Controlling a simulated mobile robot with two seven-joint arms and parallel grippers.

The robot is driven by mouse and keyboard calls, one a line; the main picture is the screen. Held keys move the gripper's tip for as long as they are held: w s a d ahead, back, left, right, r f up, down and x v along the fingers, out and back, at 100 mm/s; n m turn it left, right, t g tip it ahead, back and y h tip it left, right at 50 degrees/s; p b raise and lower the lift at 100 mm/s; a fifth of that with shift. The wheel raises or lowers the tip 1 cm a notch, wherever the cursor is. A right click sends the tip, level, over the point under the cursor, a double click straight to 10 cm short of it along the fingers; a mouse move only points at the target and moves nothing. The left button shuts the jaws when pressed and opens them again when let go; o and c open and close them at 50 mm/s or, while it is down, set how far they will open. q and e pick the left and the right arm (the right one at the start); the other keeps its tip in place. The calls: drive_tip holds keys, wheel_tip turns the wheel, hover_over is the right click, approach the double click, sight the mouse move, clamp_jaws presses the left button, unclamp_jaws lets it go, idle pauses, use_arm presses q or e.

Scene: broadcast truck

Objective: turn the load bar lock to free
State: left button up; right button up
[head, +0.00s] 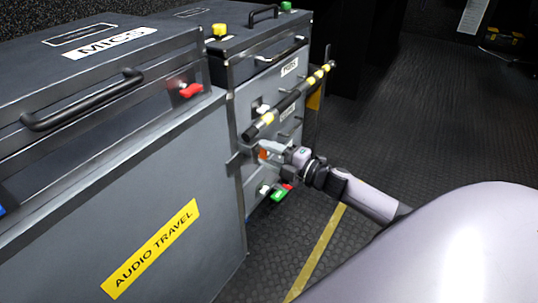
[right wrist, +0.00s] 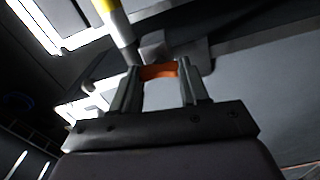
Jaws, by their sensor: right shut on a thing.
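The load bar (head: 290,100) is a black bar with yellow bands running across the front of the dark grey cases; its yellow-banded end also shows at the top of the right wrist view (right wrist: 115,22). Below its near end is the load bar lock, an orange piece (head: 263,153). In the right wrist view the orange lock (right wrist: 159,71) lies between the fingertips. My right gripper (head: 268,150) is shut on this lock; its fingers (right wrist: 161,80) stand on either side of it. The lock's setting cannot be read. My left gripper is not in view.
A large grey case marked MICS (head: 60,200) with a handle (head: 85,100) and a red latch (head: 190,90) stands at left. A green tag (head: 279,194) hangs below the gripper. The floor at right (head: 420,130) is clear, with a yellow line (head: 318,255).

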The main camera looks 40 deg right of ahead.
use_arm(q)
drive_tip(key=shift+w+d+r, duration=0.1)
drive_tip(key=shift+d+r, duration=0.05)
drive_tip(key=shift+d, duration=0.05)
use_arm(e)
drive_tip(key=shift+n, duration=0.3)
drive_tip(key=o, duration=1.1)
drive_tip(key=shift+c, duration=0.2)
drive_tip(key=shift+s, duration=0.1)
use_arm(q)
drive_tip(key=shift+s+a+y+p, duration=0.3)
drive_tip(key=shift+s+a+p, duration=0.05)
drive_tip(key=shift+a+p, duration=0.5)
use_arm(e)
drive_tip(key=v, duration=0.7)
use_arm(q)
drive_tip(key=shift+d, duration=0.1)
